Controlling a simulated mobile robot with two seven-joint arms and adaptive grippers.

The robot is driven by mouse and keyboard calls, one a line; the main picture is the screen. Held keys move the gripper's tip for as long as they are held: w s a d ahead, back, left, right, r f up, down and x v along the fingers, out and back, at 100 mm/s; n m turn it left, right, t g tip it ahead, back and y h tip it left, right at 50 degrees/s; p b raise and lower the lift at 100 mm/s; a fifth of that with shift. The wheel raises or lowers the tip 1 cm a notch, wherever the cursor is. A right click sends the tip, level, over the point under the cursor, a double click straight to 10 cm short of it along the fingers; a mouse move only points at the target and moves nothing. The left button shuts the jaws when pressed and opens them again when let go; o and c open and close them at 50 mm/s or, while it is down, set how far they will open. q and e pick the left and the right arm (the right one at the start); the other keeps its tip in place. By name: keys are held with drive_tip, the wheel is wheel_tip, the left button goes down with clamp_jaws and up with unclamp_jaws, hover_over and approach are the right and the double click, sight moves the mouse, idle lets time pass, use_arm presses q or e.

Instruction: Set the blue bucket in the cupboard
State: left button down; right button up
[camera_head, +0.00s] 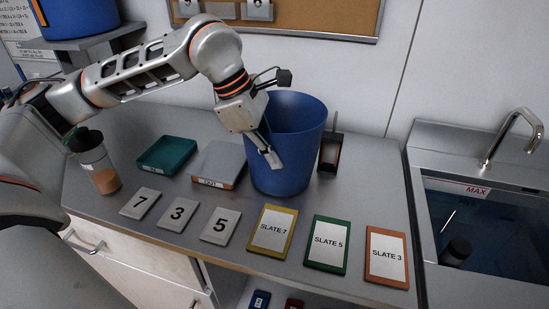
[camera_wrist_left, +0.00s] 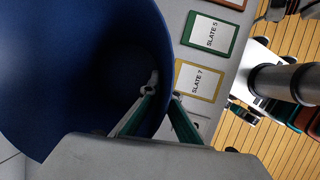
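The blue bucket (camera_head: 290,160) stands upright on the grey counter, and its open top fills the left of the left wrist view (camera_wrist_left: 60,70). My left gripper (camera_head: 268,150) is at the bucket's near-left rim, pointing down. In the left wrist view its two fingers (camera_wrist_left: 163,95) straddle the bucket wall, one inside and one outside. A gap shows between the fingers, so it looks open around the rim. My right gripper is not in view. The front of a cupboard (camera_head: 150,268) with drawers lies under the counter, and an open compartment (camera_head: 235,290) shows at the bottom.
Number tiles (camera_head: 178,214) and slates (camera_head: 328,245) lie before the bucket. A grey box (camera_head: 217,162), green tray (camera_head: 167,155) and cup (camera_head: 97,165) stand left. A dark holder (camera_head: 331,152) stands close right of the bucket; a sink (camera_head: 485,225) is farther right.

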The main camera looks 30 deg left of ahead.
use_arm(q)
drive_tip(key=shift+f, duration=0.2)
drive_tip(key=c, duration=2.7)
unclamp_jaws()
drive_tip(key=shift+f, duration=0.1)
drive_tip(key=o, duration=0.4)
